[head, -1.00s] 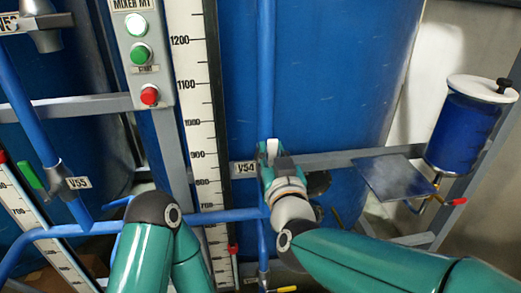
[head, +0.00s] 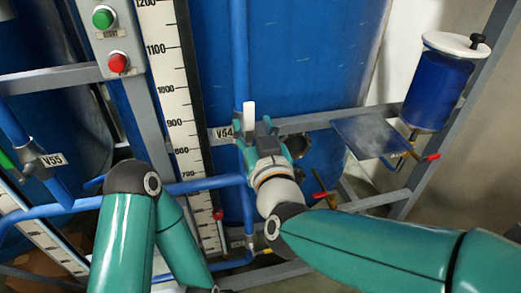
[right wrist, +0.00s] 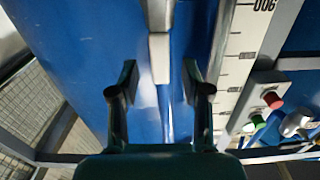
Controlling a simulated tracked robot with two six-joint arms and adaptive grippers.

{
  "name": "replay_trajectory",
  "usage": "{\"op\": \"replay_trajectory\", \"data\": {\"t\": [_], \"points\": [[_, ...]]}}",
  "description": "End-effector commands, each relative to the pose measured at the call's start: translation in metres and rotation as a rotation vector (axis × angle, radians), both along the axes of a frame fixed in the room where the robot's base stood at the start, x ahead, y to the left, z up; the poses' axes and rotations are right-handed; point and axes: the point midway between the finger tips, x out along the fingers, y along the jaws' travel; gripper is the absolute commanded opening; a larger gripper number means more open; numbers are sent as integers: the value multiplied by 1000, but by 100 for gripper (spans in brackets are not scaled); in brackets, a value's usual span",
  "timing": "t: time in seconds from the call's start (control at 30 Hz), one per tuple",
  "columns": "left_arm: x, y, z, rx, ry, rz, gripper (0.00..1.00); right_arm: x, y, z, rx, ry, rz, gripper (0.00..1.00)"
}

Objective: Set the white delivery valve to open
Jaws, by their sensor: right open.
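The white delivery valve's handle (head: 249,116) stands upright on the blue vertical pipe, beside the V54 label (head: 223,132). My right gripper (head: 255,134) is open just below and in front of it in the head view. In the right wrist view the white handle (right wrist: 159,58) shows beyond the gap between the open fingers (right wrist: 162,86), with nothing gripped. The valve body is partly hidden behind my right gripper. My left arm shows at the left, but its gripper does not.
A white level scale (head: 165,85) and a button box with a green and a red button (head: 118,63) are left of the valve. Valve V55 (head: 42,160) is further left. A grey plate (head: 370,137) and a blue canister (head: 438,90) are at the right.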

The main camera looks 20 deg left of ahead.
Motion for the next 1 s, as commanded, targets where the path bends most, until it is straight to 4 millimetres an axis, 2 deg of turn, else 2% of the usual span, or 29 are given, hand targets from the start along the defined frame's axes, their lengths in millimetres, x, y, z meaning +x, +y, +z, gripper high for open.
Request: {"op": "replay_trajectory", "data": {"t": [0.2, 0.4, 0.57, 1.0], "points": [[0, 0, 0, 0, 0, 0, 0, -40, -22, 0, 0, 1, 2, 48], [0, 0, 0, 0, 0, 0, 0, -63, -35, -1, 0, 2, 1, 48], [0, 0, 0, 0, 0, 0, 0, -69, -38, -2, -1, 3, 1, 48], [0, 0, -1, 0, 0, 0, 0, -68, -39, -2, -1, 4, -1, 48]]}}
